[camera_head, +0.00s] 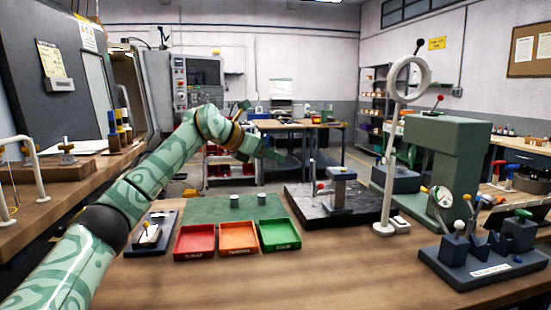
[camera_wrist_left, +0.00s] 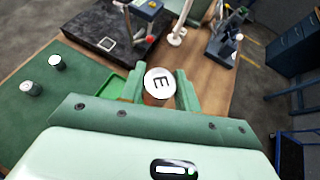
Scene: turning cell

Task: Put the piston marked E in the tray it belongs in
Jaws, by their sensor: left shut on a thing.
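The piston marked E (camera_wrist_left: 160,83) shows in the left wrist view as a round pale face with a dark E. My left gripper (camera_wrist_left: 160,88) is shut on it, one finger on each side. In the head view my left gripper (camera_head: 283,157) is raised above the bench, beyond the trays; I cannot make out the piston there. A red tray (camera_head: 178,254), an orange tray (camera_head: 221,252) and a green tray (camera_head: 262,246) stand in a row at the bench front, with small labels. The green tray is partly hidden in the left wrist view (camera_wrist_left: 112,84). My right gripper is not in view.
Two grey cylinders (camera_head: 234,201) (camera_head: 262,200) stand on a green mat (camera_head: 207,204) behind the trays. Right of it are a dark plate (camera_head: 310,213) with a blue fixture, a white stand (camera_head: 384,228) and a dial-gauge fixture (camera_head: 470,272). The front wood is clear.

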